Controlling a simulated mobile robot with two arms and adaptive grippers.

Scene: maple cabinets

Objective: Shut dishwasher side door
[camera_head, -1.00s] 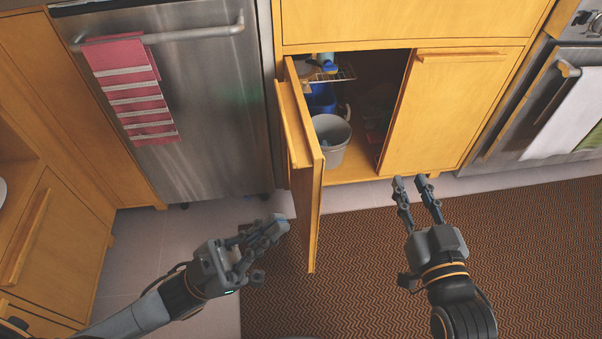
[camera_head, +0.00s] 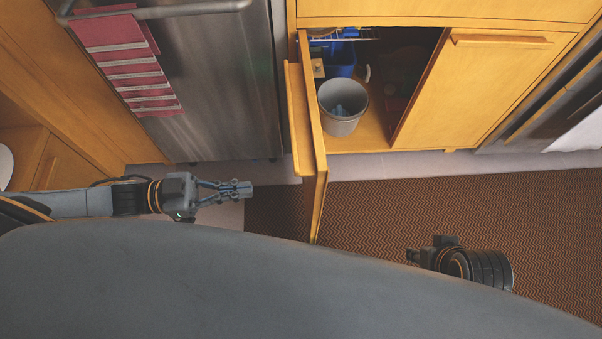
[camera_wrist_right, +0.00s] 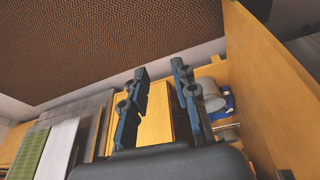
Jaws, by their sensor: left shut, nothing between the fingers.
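The wooden cabinet door beside the dishwasher (camera_head: 225,85) stands wide open (camera_head: 318,180), jutting out over the rug. In the right wrist view the same door (camera_wrist_right: 268,90) is a tall panel at the right. My left gripper (camera_head: 250,188) is shut and empty, left of the door and apart from it. My right gripper (camera_wrist_right: 159,68) shows in the right wrist view with its fingers apart and nothing between them.
The open cabinet holds a grey bin (camera_head: 341,105) and a blue item (camera_head: 338,55). The right cabinet door (camera_head: 475,85) is shut. A striped red towel (camera_head: 125,60) hangs on the dishwasher handle. The patterned rug (camera_head: 440,205) in front is clear.

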